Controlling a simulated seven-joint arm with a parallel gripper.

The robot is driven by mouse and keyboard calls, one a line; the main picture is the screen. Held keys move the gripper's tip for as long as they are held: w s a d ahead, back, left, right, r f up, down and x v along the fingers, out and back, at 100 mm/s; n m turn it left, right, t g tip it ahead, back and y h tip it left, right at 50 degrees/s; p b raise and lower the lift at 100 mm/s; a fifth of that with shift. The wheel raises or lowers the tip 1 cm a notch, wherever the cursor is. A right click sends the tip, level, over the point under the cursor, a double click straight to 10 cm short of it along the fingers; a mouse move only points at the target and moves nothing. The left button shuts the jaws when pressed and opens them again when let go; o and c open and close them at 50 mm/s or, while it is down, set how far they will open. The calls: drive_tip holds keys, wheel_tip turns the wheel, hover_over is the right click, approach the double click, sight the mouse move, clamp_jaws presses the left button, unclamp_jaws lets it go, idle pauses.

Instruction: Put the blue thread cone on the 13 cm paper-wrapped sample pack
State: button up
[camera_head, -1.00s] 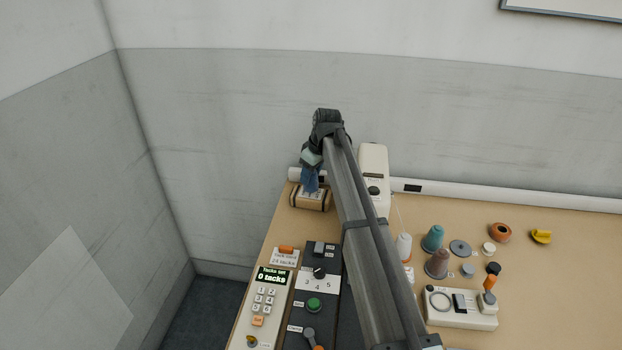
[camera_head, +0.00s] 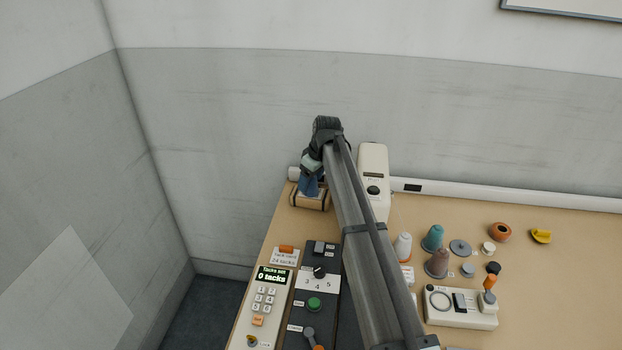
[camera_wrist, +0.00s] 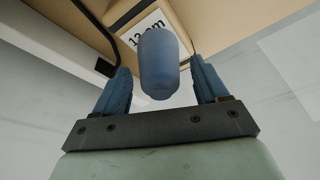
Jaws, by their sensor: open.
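The blue thread cone (camera_wrist: 160,62) is between the two blue fingers of my gripper (camera_wrist: 159,72) in the wrist view, with a gap on each side. The gripper is open. The 13 cm paper-wrapped sample pack (camera_head: 318,204) sits at the back left of the table, and its "13 cm" label shows behind the cone in the wrist view. In the head view my gripper (camera_head: 308,188) is just over the pack. There the cone cannot be told from the blue fingers. The cone is at the pack, but I cannot tell whether its base touches the top.
A tall cream device (camera_head: 373,180) stands close to the right of the pack. Several cones and small parts stand on the right, including a teal cone (camera_head: 433,238). A keypad (camera_head: 267,295) and control panel (camera_head: 318,285) are in front.

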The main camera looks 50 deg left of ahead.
drive_tip(key=v, duration=1.2)
drive_tip(key=shift+r, duration=0.2)
